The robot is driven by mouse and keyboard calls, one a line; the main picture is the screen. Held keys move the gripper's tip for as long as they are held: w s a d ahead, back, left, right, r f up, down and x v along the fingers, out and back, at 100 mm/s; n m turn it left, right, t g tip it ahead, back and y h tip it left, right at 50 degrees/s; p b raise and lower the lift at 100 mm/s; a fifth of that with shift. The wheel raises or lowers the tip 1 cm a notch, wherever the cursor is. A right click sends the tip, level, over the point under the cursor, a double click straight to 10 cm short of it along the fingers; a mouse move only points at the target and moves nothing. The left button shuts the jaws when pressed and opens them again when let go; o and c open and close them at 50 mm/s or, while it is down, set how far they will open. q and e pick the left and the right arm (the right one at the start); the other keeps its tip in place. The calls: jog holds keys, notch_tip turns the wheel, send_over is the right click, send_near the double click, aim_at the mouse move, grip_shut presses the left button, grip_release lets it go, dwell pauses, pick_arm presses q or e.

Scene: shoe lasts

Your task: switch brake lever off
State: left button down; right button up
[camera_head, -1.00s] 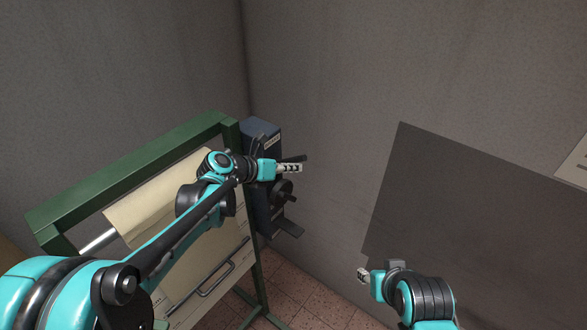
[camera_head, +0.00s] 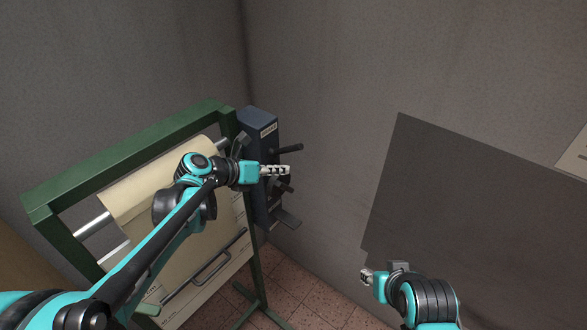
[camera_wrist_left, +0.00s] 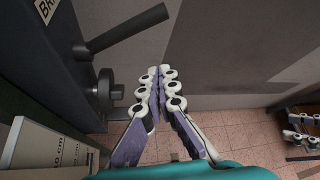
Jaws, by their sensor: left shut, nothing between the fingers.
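The brake lever (camera_head: 287,149) is a dark rod sticking out to the right from a dark blue box (camera_head: 256,122) with a white label. In the left wrist view the lever (camera_wrist_left: 125,30) slants up to the right, above a round dark knob (camera_wrist_left: 106,90). My left gripper (camera_head: 288,170) is shut and empty, just below the lever and in front of the knob area. In the left wrist view its fingertips (camera_wrist_left: 158,72) are together, right of the knob and apart from the lever. My right gripper (camera_head: 366,275) is low at the right, away from the box; its finger gap is too small to judge.
A green frame (camera_head: 130,142) holding a cream roll (camera_head: 150,195) stands left of the box. A small dark ledge (camera_head: 287,218) juts out below the knob. Grey walls close the corner behind; a dark panel (camera_head: 460,200) is at the right.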

pick_arm(q)
jog(key=v, duration=0.4)
jog(key=shift+a, duration=0.65)
pick_arm(e)
jog(key=shift+w+a, duration=0.15)
jog(key=shift+a, duration=0.1)
pick_arm(q)
jog(key=shift+d, duration=0.1)
pick_arm(e)
jog(key=shift+d, duration=0.1)
pick_arm(q)
jog(key=s+a+f+m+y+b, duration=0.2)
jog(key=s+f+m+y+b, duration=0.1)
jog(key=s+f+m+b, duration=0.4)
jog(key=s+a+f+m+y+b, duration=0.3)
jog(key=s+f+m+b, duration=0.4)
jog(key=f+m, duration=0.7)
jog(key=s+a+f+m+g+y+b, duration=0.1)
jog(key=s+a+f+m+y+b, duration=0.2)
jog(key=s+f+m+b, duration=0.5)
notch_tip(320, 180, down, 4)
jog(key=shift+f+m, duration=0.1)
jog(key=shift+m, duration=1.1)
pick_arm(e)
notch_tip(320, 180, down, 22)
